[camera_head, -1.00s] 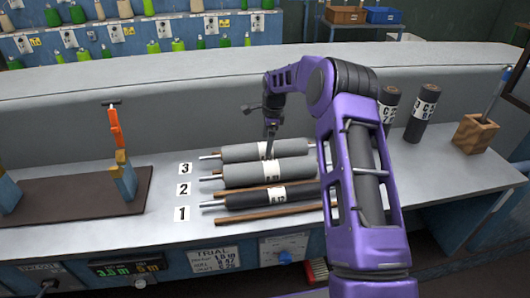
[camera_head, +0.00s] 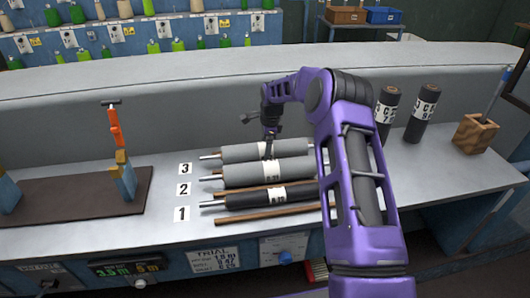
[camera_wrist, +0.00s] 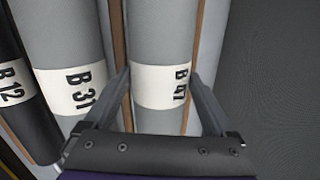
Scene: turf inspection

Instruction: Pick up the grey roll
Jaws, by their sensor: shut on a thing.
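A grey roll with a white band marked B 47 (camera_wrist: 163,30) lies in the row by the number 3; in the head view it is the rearmost roll (camera_head: 236,153). My gripper (camera_wrist: 160,75) is shut on it, one finger on each side at the white band. In the head view my gripper (camera_head: 268,154) comes down on it from above. A second grey roll (camera_head: 240,174), marked B 31 (camera_wrist: 68,90), lies just in front, by the number 2. I see no clear gap under the held roll.
A black roll (camera_head: 240,199) marked B 12 lies by number 1, with wooden rods between the rolls. A brown mat (camera_head: 75,207) lies at left.

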